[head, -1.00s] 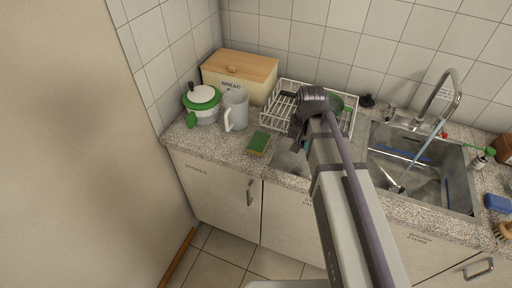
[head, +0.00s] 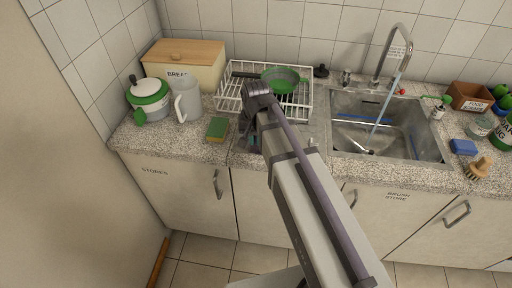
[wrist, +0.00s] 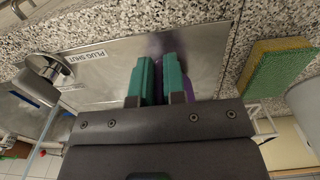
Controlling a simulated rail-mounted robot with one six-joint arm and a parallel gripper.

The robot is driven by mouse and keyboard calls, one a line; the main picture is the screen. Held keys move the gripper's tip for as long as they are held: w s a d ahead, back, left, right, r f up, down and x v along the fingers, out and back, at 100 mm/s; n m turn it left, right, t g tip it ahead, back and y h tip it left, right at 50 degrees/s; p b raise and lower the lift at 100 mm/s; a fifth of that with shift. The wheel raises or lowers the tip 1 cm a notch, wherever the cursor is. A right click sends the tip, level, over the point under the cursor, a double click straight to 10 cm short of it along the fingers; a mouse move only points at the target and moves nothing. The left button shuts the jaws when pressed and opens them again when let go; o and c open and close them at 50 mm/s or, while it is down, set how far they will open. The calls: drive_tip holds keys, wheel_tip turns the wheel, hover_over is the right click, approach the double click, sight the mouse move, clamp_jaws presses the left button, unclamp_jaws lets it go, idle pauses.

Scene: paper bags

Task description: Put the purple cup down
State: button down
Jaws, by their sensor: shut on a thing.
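In the wrist view my gripper (wrist: 159,78) has its two teal fingers close together, over the bare steel draining board (wrist: 110,65). Part of the purple cup (wrist: 206,62) shows just beside the right finger; the fingers and gripper body hide the rest. My gripper is shut on it. A purple tint, perhaps its reflection, shows on the steel beyond the fingertips. In the head view my gripper (head: 249,138) is low at the counter, in front of the dish rack and right of the sponge. I cannot make out the cup there, nor tell whether its base touches the steel.
A green and yellow sponge (head: 217,129) lies close to the left of my gripper. A white wire rack (head: 232,103) holding a green pan (head: 283,80) stands behind. A jug (head: 187,100) and white-green pot (head: 149,98) are farther left. The sink (head: 436,150) is right.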

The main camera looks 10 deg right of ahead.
drive_tip(key=shift+f, duration=0.65)
drive_tip(key=c, duration=1.2)
unclamp_jaws()
drive_tip(key=shift+r, duration=0.1)
wheel_tip(320, 180, up, 12)
drive_tip(key=p, duration=1.2)
drive_tip(key=shift+r+p, duration=0.25)
drive_tip(key=shift+p, duration=0.1)
drive_tip(key=shift+s+d+f+n+b, duration=0.5)
drive_tip(key=shift+s+n, duration=0.25)
drive_tip(key=shift+s, duration=0.8)
drive_tip(key=shift+s+d+f+n+b, duration=0.5)
drive_tip(key=shift+s+n, duration=0.3)
drive_tip(key=shift+s, duration=0.8)
drive_tip(key=shift+s+d+f+n+b, duration=0.4)
drive_tip(key=shift+s+f+n+b, duration=0.25)
drive_tip(key=shift+s, duration=0.9)
